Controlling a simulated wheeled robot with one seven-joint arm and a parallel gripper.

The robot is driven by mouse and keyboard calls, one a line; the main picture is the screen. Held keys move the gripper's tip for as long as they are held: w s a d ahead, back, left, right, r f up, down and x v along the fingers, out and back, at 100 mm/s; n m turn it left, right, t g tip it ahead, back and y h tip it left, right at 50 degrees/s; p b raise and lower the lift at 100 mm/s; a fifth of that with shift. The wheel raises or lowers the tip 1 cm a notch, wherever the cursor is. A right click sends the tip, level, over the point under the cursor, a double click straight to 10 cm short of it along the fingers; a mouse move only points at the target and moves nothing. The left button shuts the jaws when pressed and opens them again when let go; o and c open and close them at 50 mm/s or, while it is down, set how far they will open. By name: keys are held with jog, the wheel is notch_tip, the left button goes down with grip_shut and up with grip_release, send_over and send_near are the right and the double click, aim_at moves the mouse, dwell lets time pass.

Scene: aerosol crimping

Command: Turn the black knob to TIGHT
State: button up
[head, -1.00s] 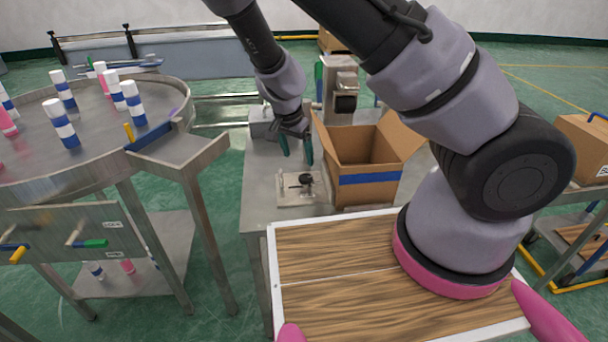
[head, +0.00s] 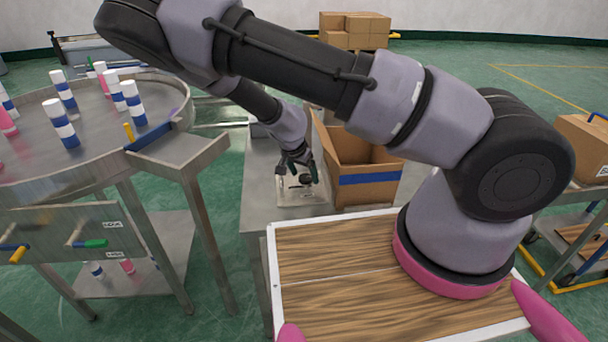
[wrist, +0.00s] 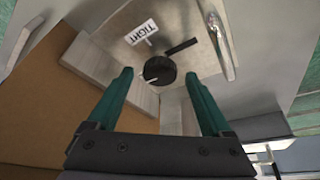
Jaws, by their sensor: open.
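The black knob (wrist: 160,71) is round, with a short white mark on its lower left. It sits on a pale plate (wrist: 110,45); in the head view this plate (head: 290,198) lies on the steel table. A white TIGHT label (wrist: 142,32) is above and left of the knob in the wrist view; the white mark does not point at it. A black bar (wrist: 182,47) extends to the knob's upper right. My gripper (head: 298,172) is open above the plate. Its green fingers appear on either side of the knob in the wrist view, apart from it.
An open cardboard box (head: 368,185) with a blue band stands right beside the plate. A metal handle (wrist: 221,45) lies right of the knob in the wrist view. A round steel table (head: 100,130) with several striped cans is at left.

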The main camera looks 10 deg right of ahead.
jog(key=shift+f, duration=0.2)
jog(key=shift+c, duration=0.3)
grip_shut()
